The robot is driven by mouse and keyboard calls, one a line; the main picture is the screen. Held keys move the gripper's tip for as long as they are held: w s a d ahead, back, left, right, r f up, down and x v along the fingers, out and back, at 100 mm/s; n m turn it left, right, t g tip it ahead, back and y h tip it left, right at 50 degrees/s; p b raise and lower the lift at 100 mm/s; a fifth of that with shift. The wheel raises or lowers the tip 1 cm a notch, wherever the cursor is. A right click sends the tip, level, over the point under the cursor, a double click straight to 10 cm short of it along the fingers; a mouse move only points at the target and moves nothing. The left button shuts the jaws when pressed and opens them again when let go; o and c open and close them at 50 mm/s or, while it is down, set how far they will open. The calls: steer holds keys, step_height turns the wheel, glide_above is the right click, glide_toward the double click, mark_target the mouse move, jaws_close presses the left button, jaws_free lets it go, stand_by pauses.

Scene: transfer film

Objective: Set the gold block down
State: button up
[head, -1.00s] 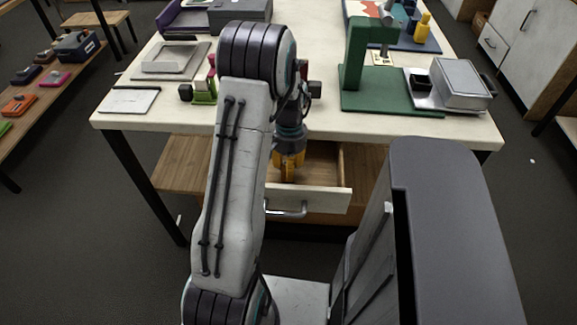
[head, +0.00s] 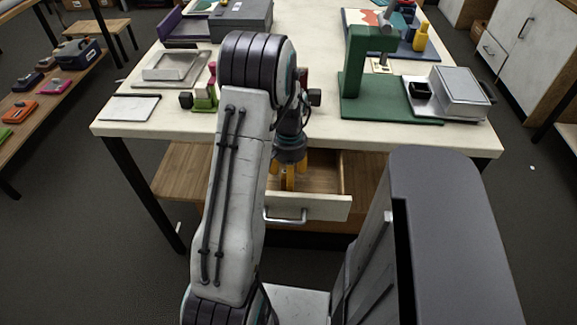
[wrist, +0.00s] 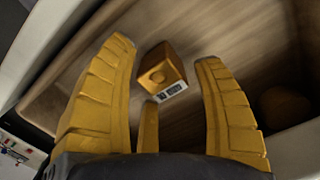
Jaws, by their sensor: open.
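The gold block (wrist: 163,66) lies on the wooden floor of the open drawer (wrist: 215,30) in the wrist view. It has a round raised mark on one face and a small label on another. My gripper (wrist: 168,60) is open above it, with yellow fingers on either side and clear gaps between them and the block. In the head view my gripper (head: 288,175) points down into the drawer (head: 330,208), which is pulled out under the table. The block is hidden there by the gripper and arm.
A second rounded brownish thing (wrist: 285,105) sits in shadow at the drawer's right in the wrist view. The white table (head: 330,133) overhangs the drawer and carries a green stand (head: 357,75), a grey box (head: 460,92) and trays (head: 172,66).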

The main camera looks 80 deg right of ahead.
step_height(320, 180, up, 12)
steer(key=b, duration=0.2)
steer(key=w+a+r+n+h, duration=0.1)
steer(key=w+a+r+n, duration=0.3)
steer(key=w+a, duration=0.55)
steer(key=w+a+r+n, duration=0.2)
steer(key=w+a+n, duration=0.35)
steer(key=w, duration=0.75)
steer(key=s+a+n+t, duration=0.1)
steer(key=a+n+t, duration=0.2)
steer(key=a+n, duration=0.9)
steer(key=shift+s+a+f, duration=0.15)
steer(key=shift+a+f, duration=0.1)
steer(key=shift+a, duration=6.3)
step_height(320, 180, up, 5)
steer(key=p, duration=0.4)
steer(key=shift+d+f+p, duration=0.15)
steer(key=shift+f+p, duration=0.05)
steer(key=shift+p, duration=0.1)
